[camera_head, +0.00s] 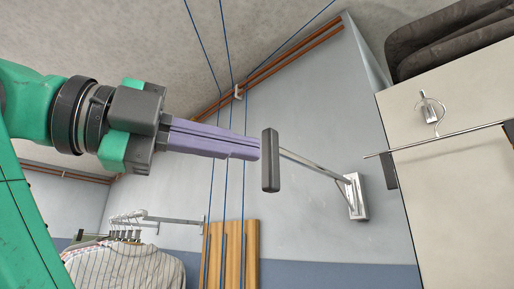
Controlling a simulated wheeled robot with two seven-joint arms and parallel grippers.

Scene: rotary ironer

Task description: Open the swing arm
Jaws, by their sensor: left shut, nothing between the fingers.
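The swing arm (312,164) is a thin metal bar that reaches out from a wall plate (355,197) on the grey-blue wall. A dark grey upright grip (270,160) is at its free end. My left gripper (257,148) comes in from the left with its long purple fingers shut and nothing between them. Its fingertips are at the left side of the dark grip, close to it or touching; I cannot tell which. My right gripper is not in view.
A pale cabinet (450,180) with a metal rod and dark folded cloth (445,40) on top stands at the right. Striped garments (125,266) hang on a rail at the lower left. Wooden boards (231,255) stand below. Blue cords (229,75) run down behind my gripper.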

